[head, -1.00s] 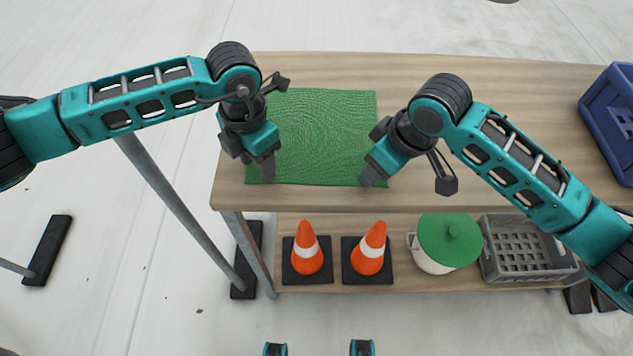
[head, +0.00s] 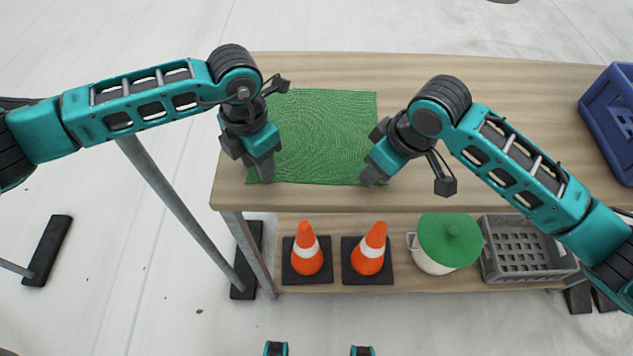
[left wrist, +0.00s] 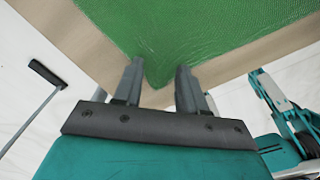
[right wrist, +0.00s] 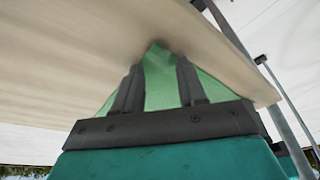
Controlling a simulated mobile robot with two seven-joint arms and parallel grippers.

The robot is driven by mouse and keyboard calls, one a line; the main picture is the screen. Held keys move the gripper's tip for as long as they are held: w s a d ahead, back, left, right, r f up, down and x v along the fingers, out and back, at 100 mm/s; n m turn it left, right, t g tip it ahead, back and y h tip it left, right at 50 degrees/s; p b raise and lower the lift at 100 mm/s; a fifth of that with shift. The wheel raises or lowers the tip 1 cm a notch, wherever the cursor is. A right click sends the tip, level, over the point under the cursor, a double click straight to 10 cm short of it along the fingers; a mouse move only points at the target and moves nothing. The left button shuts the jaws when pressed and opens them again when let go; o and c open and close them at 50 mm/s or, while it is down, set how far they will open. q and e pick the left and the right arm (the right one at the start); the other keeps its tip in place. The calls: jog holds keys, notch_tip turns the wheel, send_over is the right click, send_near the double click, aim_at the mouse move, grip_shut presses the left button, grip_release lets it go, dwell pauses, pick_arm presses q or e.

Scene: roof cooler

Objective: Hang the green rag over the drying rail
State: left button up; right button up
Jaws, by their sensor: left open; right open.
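The green rag (head: 325,130) lies flat on the wooden tabletop, its near edge close to the table's front edge. My left gripper (head: 260,168) is open at the rag's near left corner; in the left wrist view that corner (left wrist: 157,70) lies between the fingers. My right gripper (head: 372,172) is open at the near right corner; in the right wrist view the rag corner (right wrist: 160,75) shows between the fingers. A slanting grey metal bar (head: 175,205) left of the table looks like part of the drying rail; my left arm hides its upper end.
A blue crate (head: 610,120) stands at the table's right end. On the lower shelf are two orange cones (head: 306,250) (head: 369,250), a green-lidded pot (head: 450,240) and a grey crate (head: 525,250). Black feet (head: 48,250) stand on the floor at left. The tabletop (head: 490,80) behind the rag is clear.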

pick_arm(q)
jog(key=shift+a+f, duration=0.1)
grip_shut()
pick_arm(e)
jog(key=shift+d+f, duration=0.1)
jog(key=shift+f, duration=0.05)
grip_shut()
dwell(0.4)
